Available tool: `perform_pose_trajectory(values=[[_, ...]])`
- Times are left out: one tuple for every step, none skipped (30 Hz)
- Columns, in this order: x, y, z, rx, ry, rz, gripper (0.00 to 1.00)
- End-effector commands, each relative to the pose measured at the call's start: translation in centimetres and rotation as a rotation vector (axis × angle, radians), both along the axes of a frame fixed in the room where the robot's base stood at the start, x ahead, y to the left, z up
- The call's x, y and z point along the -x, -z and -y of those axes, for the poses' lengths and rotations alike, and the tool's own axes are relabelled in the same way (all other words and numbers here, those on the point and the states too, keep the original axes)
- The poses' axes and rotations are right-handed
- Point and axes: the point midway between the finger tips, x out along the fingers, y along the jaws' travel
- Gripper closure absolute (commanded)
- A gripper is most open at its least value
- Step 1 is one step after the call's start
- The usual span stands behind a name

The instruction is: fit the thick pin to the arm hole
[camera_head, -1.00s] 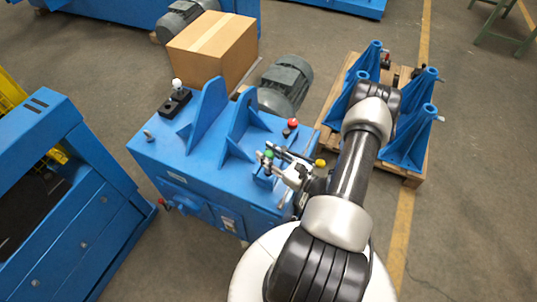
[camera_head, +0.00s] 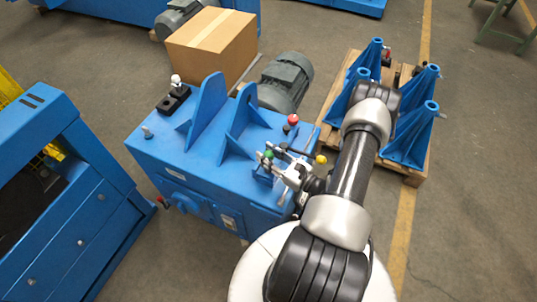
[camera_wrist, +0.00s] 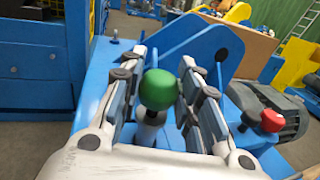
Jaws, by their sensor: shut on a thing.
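My gripper (camera_head: 269,165) is at the front right of the blue machine top. It is shut on a pin with a green ball knob (camera_wrist: 159,89). The green knob also shows in the head view (camera_head: 268,154). In the wrist view a pale shaft shows below the knob, between the two fingers; its lower end is hidden. I cannot tell from its look whether this is the thick pin. Upright blue plates (camera_head: 243,127) stand on the machine behind my gripper. I cannot make out the arm hole.
A red knob (camera_head: 293,119) and a yellow knob (camera_head: 321,159) stand close to my gripper. A white-topped piece (camera_head: 176,80) stands at a black block (camera_head: 173,101) at the back left. A grey motor (camera_head: 286,82) and a cardboard box (camera_head: 211,43) are behind. Blue stands (camera_head: 408,137) are on a pallet.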

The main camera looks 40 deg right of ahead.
Motion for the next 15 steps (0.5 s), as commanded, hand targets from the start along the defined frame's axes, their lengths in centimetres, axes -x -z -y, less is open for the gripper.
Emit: perform_pose_trajectory(values=[[0.0,0.2,0.0,0.0,0.0,0.001,1.0],[0.0,0.3,0.0,0.0,0.0,0.001,1.0],[0.0,0.4,0.0,0.0,0.0,0.001,1.0],[0.0,0.4,0.0,0.0,0.0,0.001,1.0],[0.0,0.5,0.0,0.0,0.0,0.001,1.0],[0.0,0.6,0.0,0.001,0.0,0.001,1.0],[0.0,0.7,0.0,0.001,0.0,0.001,1.0],[0.0,0.8,0.0,0.0,0.0,0.001,1.0],[0.0,0.8,0.0,0.001,0.0,0.001,1.0],[0.0,0.9,0.0,0.001,0.0,0.001,1.0],[0.0,1.0,0.0,0.001,0.0,0.001,1.0],[0.0,1.1,0.0,0.001,0.0,0.001,1.0],[0.0,1.2,0.0,0.001,0.0,0.001,1.0],[0.0,1.3,0.0,0.001,0.0,0.001,1.0],[0.0,1.4,0.0,0.001,0.0,0.001,1.0]])
